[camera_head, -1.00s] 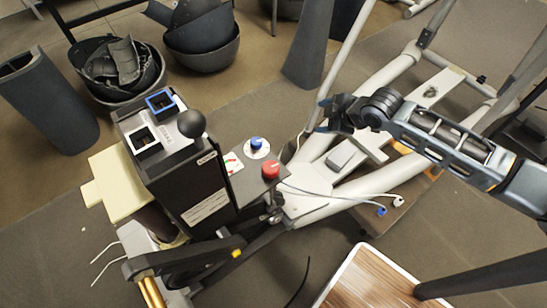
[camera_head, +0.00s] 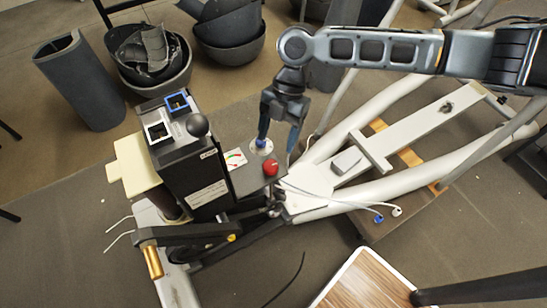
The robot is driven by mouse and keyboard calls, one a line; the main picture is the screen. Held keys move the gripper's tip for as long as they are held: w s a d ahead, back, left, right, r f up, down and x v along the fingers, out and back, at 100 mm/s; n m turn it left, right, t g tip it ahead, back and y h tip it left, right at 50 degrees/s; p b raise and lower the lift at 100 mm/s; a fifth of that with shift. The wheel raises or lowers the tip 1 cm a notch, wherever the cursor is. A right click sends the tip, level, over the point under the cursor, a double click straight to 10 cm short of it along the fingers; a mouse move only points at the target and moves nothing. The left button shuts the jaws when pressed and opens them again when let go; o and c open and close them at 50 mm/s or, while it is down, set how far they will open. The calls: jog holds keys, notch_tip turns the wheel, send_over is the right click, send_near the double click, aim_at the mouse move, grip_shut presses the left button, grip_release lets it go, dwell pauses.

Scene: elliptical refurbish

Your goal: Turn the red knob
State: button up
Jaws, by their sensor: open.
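The red knob (camera_head: 270,168) stands on a small dark panel beside the black box of the machine. I cannot tell whether a finger touches the blue knob. The red knob is in full view and nothing is between the fingers that I can make out.
The black box (camera_head: 190,160) with a black ball-topped lever (camera_head: 197,125) stands left of the panel. A dial card (camera_head: 235,159) lies beside the knobs. Grey frame tubes (camera_head: 400,185) and loose cables are to the right. A wooden-topped board (camera_head: 368,283) is in front.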

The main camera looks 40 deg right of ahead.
aim_at(270, 165)
jog(key=shift+x, duration=3.85)
jog(key=c, duration=1)
